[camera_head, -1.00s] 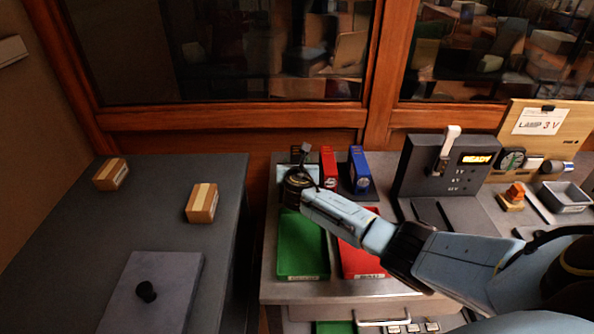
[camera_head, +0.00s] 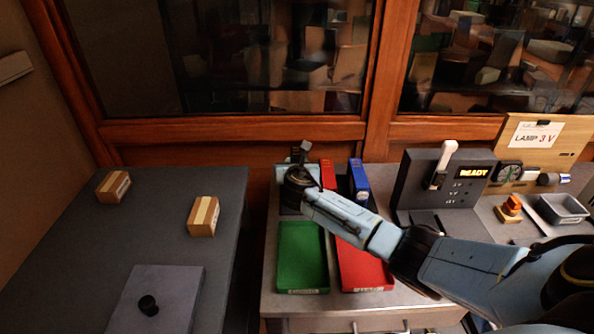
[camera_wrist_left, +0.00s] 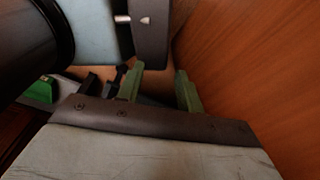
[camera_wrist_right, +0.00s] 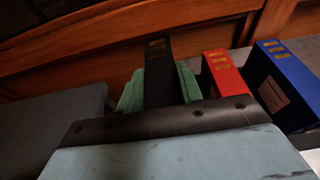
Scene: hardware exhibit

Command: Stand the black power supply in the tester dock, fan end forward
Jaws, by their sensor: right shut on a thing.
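The black power supply (camera_wrist_right: 157,75) stands upright in the right wrist view, between the green fingers of my right gripper (camera_wrist_right: 158,88), which is shut on it. In the head view my dark right wrist hides most of that gripper and the supply. Which end carries the fan cannot be seen. The tester (camera_head: 446,182) is a dark grey console with a white lever and a lit READY sign; its dock area (camera_head: 426,217) is partly covered by my right arm. My left gripper (camera_wrist_left: 160,90) is open and empty in the left wrist view, out of the head view.
A red unit (camera_wrist_right: 224,75) and a blue unit (camera_wrist_right: 283,82) stand right of the black one. A green tray (camera_head: 302,258) and a red tray (camera_head: 362,270) lie in front. A grey bin (camera_head: 563,209) is far right. Two cardboard boxes (camera_head: 203,216) sit on the left table.

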